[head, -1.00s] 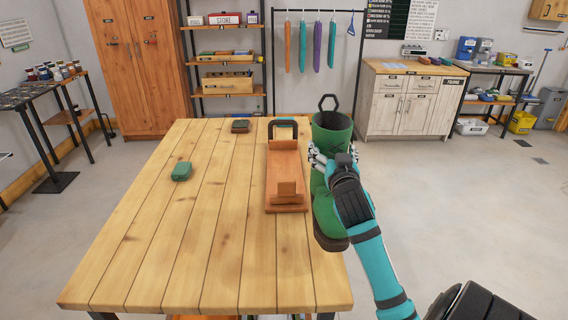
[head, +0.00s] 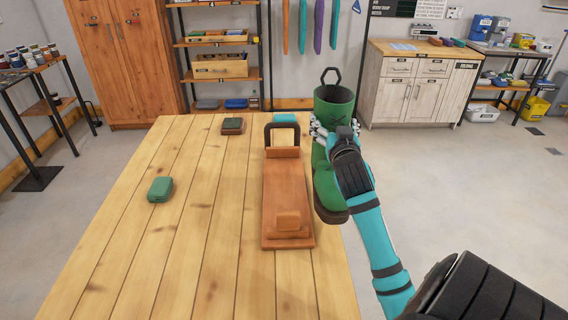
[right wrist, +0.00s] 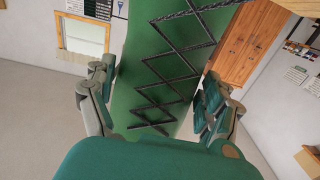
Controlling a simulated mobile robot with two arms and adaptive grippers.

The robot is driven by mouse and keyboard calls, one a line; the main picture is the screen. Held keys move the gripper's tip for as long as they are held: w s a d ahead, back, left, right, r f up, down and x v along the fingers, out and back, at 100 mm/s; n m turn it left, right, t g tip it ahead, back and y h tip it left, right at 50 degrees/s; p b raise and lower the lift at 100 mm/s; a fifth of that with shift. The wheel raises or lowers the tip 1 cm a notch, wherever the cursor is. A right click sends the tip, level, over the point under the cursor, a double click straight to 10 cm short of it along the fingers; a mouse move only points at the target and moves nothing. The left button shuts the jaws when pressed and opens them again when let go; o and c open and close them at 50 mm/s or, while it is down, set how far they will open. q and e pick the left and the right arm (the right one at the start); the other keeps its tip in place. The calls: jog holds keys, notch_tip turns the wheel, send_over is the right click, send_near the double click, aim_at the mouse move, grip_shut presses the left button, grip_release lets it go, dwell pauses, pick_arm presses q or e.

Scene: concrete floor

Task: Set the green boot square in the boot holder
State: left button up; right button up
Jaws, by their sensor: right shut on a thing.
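The green boot (head: 333,108) is upright in the head view, its toe toward me and its dark sole low. It is at the right edge of the table, to the right of the boot holder. My right gripper (head: 327,140) is shut on the boot's shaft. In the right wrist view the boot's shaft (right wrist: 150,60) with crossed black laces fills the space between the fingers (right wrist: 158,98). The wooden boot holder (head: 285,192) stands on the table with a back plate, a small front block and a dark handle loop; it looks empty. My left gripper is not in view.
The wooden table (head: 190,255) has free room at the left and front. A green case (head: 160,189) lies at its left, a small dark box (head: 232,125) and a teal item (head: 285,118) at the back. Open floor (head: 450,190) lies to the right.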

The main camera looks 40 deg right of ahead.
jog(key=w+a+f+p, duration=0.1)
jog(key=w+f, duration=0.1)
jog(key=w, duration=0.5)
jog(key=w+a+f+p, duration=0.2)
jog(key=w, duration=0.6)
jog(key=shift+w+f, duration=0.25)
jog(key=shift+f, duration=0.1)
jog(key=o, duration=1.5)
jog(key=shift+f, duration=0.1)
jog(key=shift+b+v, duration=1)
jog(key=shift+v, duration=5.1)
